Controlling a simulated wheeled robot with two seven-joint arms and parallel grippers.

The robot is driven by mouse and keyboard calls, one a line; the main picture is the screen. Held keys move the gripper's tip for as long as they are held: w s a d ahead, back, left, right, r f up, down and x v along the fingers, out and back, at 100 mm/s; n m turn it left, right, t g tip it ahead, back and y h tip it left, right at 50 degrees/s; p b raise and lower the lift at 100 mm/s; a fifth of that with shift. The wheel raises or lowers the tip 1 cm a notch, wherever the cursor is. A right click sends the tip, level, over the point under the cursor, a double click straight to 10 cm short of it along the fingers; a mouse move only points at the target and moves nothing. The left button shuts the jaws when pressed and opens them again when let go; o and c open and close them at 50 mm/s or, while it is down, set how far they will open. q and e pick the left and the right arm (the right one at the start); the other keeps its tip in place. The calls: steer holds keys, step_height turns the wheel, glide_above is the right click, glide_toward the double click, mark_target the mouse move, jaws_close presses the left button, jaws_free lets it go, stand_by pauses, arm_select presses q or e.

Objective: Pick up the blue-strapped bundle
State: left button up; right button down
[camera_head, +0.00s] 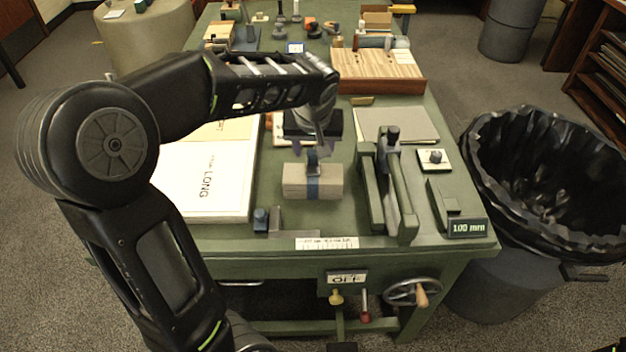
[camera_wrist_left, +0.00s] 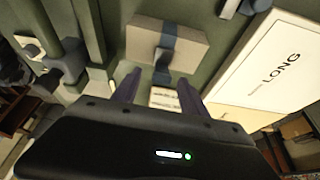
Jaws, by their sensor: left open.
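The blue-strapped bundle (camera_head: 295,182) is a pale grey block with a blue band around its middle. It lies on the green table near the front, and in the left wrist view (camera_wrist_left: 143,40) it sits just beyond my fingers. The strap stands up in a small blue tab on top. My left gripper (camera_head: 308,150) is above the far side of the bundle, pointing down at it. In the left wrist view my left gripper (camera_wrist_left: 157,88) is open with nothing between its fingers. The fingers appear apart from the bundle. My right gripper is not visible.
A white board marked LONG (camera_head: 205,185) lies left of the bundle. A green upright fixture (camera_head: 400,195) stands close on its right, beside a 100 mm display (camera_head: 467,227). A bin with a black liner (camera_head: 540,170) is off the table's right edge.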

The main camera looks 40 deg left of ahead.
mark_target(313, 181)
arm_select(q)
steer(key=x, duration=0.4)
steer(key=shift+a+f, duration=0.1)
steer(key=shift+f, duration=0.1)
stand_by(0.3)
jaws_close()
stand_by(0.4)
steer(key=shift+r, duration=0.1)
stand_by(0.8)
